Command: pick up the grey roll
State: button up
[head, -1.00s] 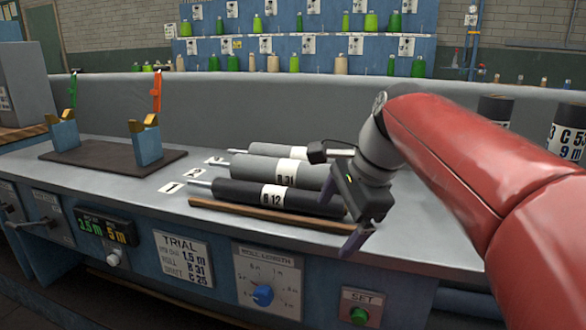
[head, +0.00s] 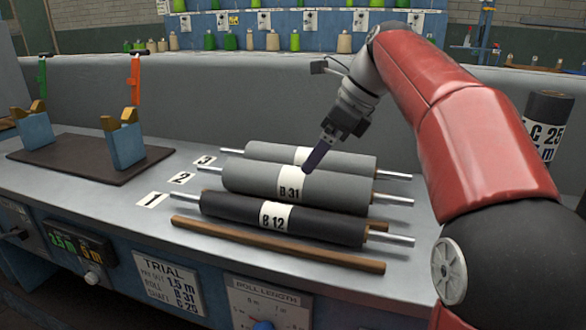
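Three rolls lie side by side on the bench. The middle one is a grey roll (head: 332,190) with a white label reading B 31, beside the number 2 card. Behind it lies another grey roll (head: 345,163) by the number 3 card; its label is partly hidden by my gripper. In front is a black roll (head: 325,223) labelled B 12, by the number 1 card. My gripper (head: 312,163) points down over the two grey rolls, near the B 31 label. Its fingers overlap in this view, so their opening and any contact with the rolls cannot be told.
A wooden strip (head: 280,245) lies along the front of the rolls. At left, two blue stands (head: 124,146) rise from a dark mat (head: 80,170). A dark upright roll labelled C 25 (head: 546,125) stands at right. A grey padded wall (head: 220,110) runs behind the bench.

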aim_at(299, 174)
jog(key=b+x, duration=0.2)
jog(key=x, duration=0.6)
jog(key=shift+w+a+r, duration=0.1)
jog(key=shift+w, duration=0.05)
jog(key=shift+r, duration=0.15)
jog(key=c, duration=1.8)
